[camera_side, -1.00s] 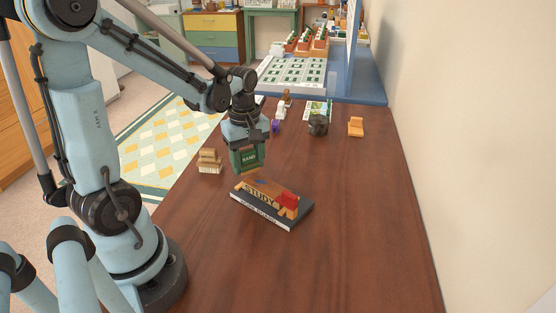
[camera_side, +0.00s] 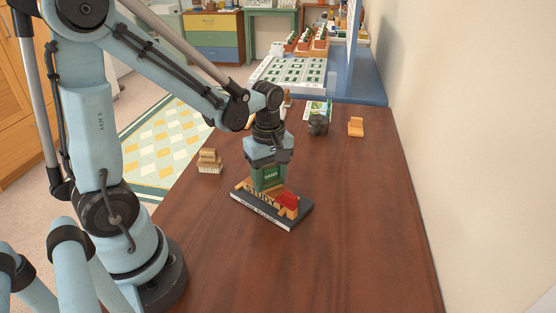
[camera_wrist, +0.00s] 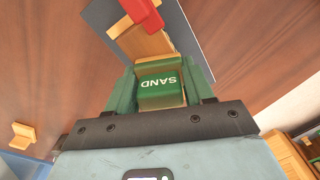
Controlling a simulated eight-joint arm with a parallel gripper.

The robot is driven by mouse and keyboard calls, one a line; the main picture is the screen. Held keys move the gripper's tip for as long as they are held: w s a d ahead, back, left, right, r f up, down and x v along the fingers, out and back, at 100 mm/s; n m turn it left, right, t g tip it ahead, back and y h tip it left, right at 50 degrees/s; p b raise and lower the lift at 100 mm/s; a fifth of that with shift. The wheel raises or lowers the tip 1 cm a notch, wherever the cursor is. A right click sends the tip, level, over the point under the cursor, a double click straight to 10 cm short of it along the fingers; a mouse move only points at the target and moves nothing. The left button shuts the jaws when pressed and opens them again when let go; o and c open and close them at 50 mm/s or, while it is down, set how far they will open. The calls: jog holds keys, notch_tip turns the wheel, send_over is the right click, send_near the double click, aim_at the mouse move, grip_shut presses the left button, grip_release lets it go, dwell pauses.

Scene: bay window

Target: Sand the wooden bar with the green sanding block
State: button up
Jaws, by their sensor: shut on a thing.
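In the wrist view the block (camera_wrist: 160,92) sits between the green jaws. The wooden bar (camera_side: 258,194), marked "STUDY", lies on a dark board (camera_side: 245,202). The block is over the bar's far part and hides some of it; whether it touches the wood I cannot tell. The bar also shows ahead of the block in the wrist view (camera_wrist: 143,43). A red piece (camera_side: 289,199) sits at the bar's right end.
A small stack of wooden pieces (camera_side: 209,161) stands left of the board. A dark grey object (camera_side: 318,125) and a small orange-tan chair-like piece (camera_side: 356,127) stand farther back. The wall is on the right. The table's front right is clear.

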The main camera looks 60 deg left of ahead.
jog(key=shift+s+a, duration=0.15)
jog(key=shift+a, duration=0.4)
jog(key=shift+s+a+f, duration=0.1)
jog(key=shift+s+a, duration=0.05)
jog(key=shift+a, duration=0.4)
jog(key=shift+s+a+f, duration=0.1)
jog(key=shift+s+a, duration=0.05)
jog(key=shift+a, duration=0.4)
jog(key=shift+s+a+r, duration=0.2)
jog(key=shift+s+a, duration=0.05)
jog(key=shift+a, duration=0.5)
jog(key=shift+s+a+f, duration=0.1)
jog(key=shift+a+f, duration=0.05)
jog(key=shift+a, duration=0.2)
jog(key=shift+s+a, duration=0.15)
jog(key=shift+a, duration=0.35)
notch_tip(320, 180, up, 8)
jog(key=shift+d, duration=0.1)
